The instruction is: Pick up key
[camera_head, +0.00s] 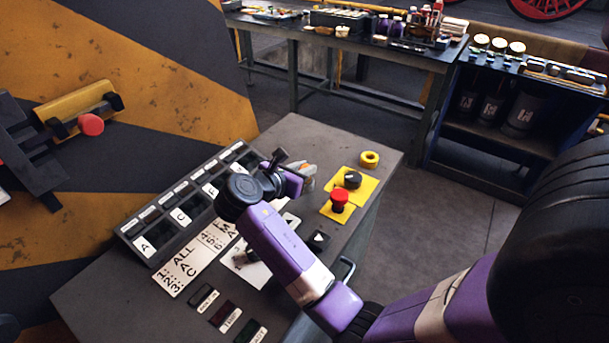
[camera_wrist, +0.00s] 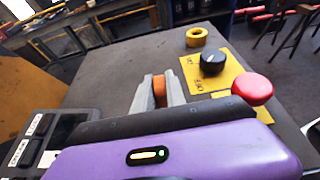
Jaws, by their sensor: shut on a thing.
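My gripper (camera_head: 306,176) is low over the right part of the grey console top, mostly behind my own wrist in the head view. In the wrist view, its two grey fingers (camera_wrist: 159,92) are shut on a small orange-brown piece (camera_wrist: 159,91), which appears to be the key. Only a narrow part of the key shows between the fingers; the rest is hidden. I cannot tell whether it touches the console.
The console (camera_head: 288,130) carries a yellow ring (camera_head: 369,159), a black knob (camera_head: 352,179) and a red button (camera_head: 339,200) right of my gripper. A lettered panel (camera_head: 160,227) lies to the left. A cluttered workbench (camera_head: 350,37) stands behind, with floor between.

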